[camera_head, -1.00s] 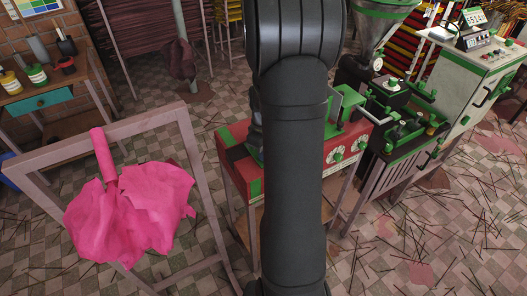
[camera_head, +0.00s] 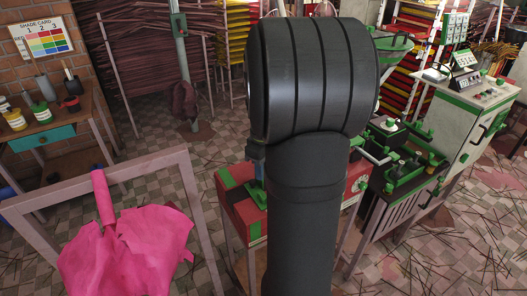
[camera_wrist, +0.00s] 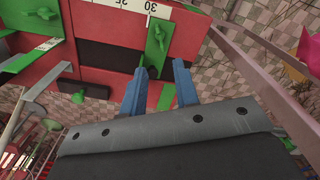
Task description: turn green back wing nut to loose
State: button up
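The red machine (camera_head: 243,212) with green bands stands at mid-picture in the head view, partly hidden by my arm. The wrist view shows its red top (camera_wrist: 100,20), with a green wing nut (camera_wrist: 157,36) on a green strip beside a white scale. A second green wing nut (camera_wrist: 42,46) is at the left, and another green knob (camera_wrist: 78,97) lies lower left. I cannot tell for sure which is the back one.
A pink cloth (camera_head: 130,250) hangs on a wooden frame (camera_head: 90,180) at the left. A green-fitted machine (camera_head: 408,170) stands close on the right, beside a white cabinet (camera_head: 465,110). A shelf with pots (camera_head: 40,130) is at far left. Sticks litter the floor.

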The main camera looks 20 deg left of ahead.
notch_tip(320, 180, up, 6)
jog(key=shift+r, duration=0.25)
jog(key=o, duration=0.5)
jog(key=shift+o, duration=1.4)
jog(key=shift+m, duration=0.4)
notch_tip(320, 180, down, 18)
jog(key=m, duration=1.7)
jog(key=shift+r, duration=0.25)
jog(key=c, duration=1)
